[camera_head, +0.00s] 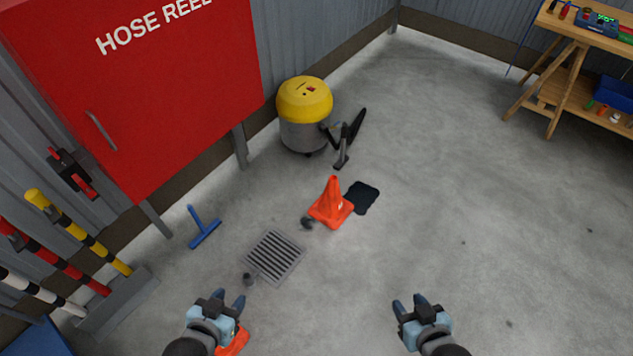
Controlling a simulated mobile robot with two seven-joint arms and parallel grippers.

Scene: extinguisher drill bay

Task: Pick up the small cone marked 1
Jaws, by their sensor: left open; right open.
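An orange cone (331,203) stands upright on the concrete floor in the middle of the head view. My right gripper (409,301) is open and empty over bare floor, below and to the right of the upright cone.
A dark patch (362,197) lies beside the cone and a floor grate (274,257) to its lower left. A yellow-topped vacuum (304,110) stands behind. A red hose-reel cabinet (140,90) and striped poles (85,240) line the left. Floor at right is clear up to the workbench (575,40).

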